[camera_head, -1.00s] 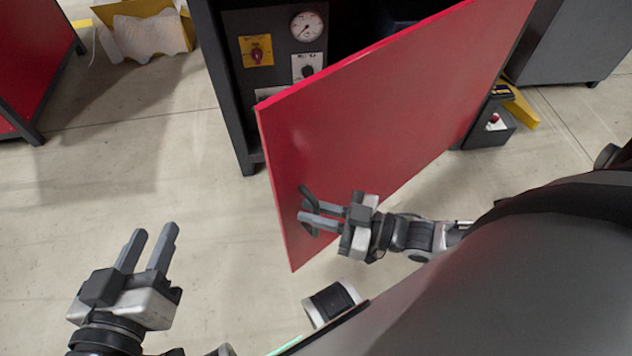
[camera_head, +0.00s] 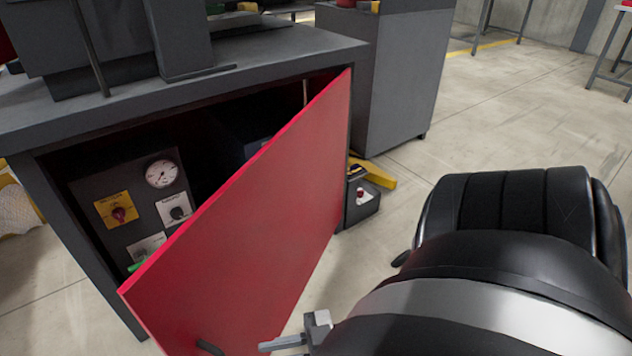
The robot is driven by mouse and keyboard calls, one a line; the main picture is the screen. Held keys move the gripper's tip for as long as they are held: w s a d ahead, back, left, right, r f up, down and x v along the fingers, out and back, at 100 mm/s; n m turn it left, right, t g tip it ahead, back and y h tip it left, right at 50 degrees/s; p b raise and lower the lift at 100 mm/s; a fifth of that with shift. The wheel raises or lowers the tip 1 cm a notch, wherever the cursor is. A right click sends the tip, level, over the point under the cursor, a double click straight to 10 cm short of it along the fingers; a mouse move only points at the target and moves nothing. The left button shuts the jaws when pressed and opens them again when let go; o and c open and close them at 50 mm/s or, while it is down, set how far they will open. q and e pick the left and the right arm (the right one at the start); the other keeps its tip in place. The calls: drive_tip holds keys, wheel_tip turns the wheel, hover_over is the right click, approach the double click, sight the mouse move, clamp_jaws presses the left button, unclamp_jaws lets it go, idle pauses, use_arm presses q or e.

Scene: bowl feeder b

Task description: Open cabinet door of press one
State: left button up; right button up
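The red cabinet door (camera_head: 262,215) of the dark grey press cabinet (camera_head: 75,235) stands partly open, swung outward and hinged on its right side. A dark handle (camera_head: 209,347) shows low on the door at the bottom edge of the picture. My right gripper (camera_head: 268,346) is only partly in view at the bottom, just right of the handle. One finger shows, pointing left toward the handle. I cannot tell whether it touches the handle or how far its fingers are apart. My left gripper is out of view.
Inside the cabinet are a panel with a gauge (camera_head: 161,173), a yellow plate with a red knob (camera_head: 117,210) and a black switch (camera_head: 175,209). A small box with a red button (camera_head: 361,200) stands beside the hinge side. Open floor (camera_head: 480,110) lies to the right.

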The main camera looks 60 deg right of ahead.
drive_tip(key=v, duration=0.7)
drive_tip(key=shift+p, duration=0.4)
drive_tip(key=shift+c, duration=0.4)
